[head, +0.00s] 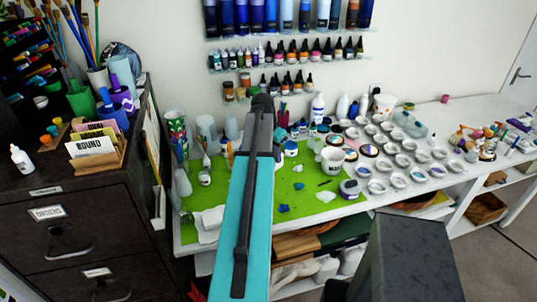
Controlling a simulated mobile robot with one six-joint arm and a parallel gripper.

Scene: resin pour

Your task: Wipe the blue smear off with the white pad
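A white, flat, folded-looking piece (208,222), possibly the white pad, lies at the front left of the green mat (250,217). A smaller white irregular piece (326,197) lies farther right on the mat. Blue patches show on the mat: one near its front (284,208) and one farther back (298,186). I cannot tell which is the smear or whether either is a solid object. My teal and dark grey arm crosses the middle of the view and covers part of the mat. I cannot make out my gripper's fingers.
A white mug (332,160) and a purple-labelled jar (349,189) stand at the mat's right. Many small white cups (397,160) fill the white table beyond. A dark drawer cabinet (75,220) stands left. Bottle shelves (290,60) line the wall.

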